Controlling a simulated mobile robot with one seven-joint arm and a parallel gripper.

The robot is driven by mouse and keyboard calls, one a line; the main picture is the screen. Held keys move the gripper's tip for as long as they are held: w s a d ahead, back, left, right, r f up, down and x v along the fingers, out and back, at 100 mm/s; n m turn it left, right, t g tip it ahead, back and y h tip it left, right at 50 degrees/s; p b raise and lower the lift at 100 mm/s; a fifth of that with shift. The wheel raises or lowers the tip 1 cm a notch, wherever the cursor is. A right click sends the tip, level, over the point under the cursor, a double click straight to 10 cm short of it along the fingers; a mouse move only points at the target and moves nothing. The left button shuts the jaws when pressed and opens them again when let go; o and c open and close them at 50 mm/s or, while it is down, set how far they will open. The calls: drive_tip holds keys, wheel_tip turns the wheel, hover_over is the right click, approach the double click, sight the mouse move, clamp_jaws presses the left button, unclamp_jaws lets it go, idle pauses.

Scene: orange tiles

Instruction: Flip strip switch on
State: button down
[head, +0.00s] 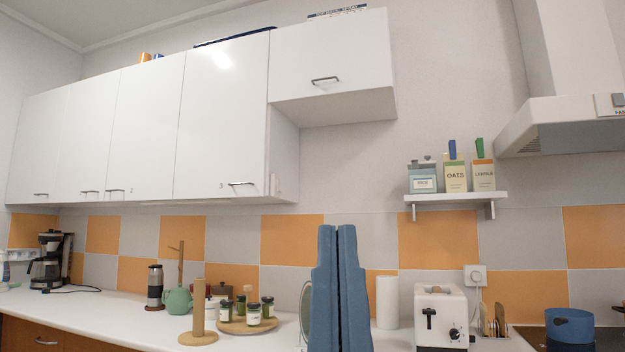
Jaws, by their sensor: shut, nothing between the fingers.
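My gripper (337,230) shows as two blue fingers pointing up in the lower middle of the head view. The fingers are together, shut and empty, in front of the counter and tiled wall. A thin strip (150,204) runs along the underside of the white wall cabinets. My gripper appears apart from both.
A shelf (455,198) holds canisters. A blue pot (570,326) stands right.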

wheel_tip(320, 180, up, 27)
drive_tip(key=p, duration=2.4)
drive_tip(key=shift+f, duration=0.2)
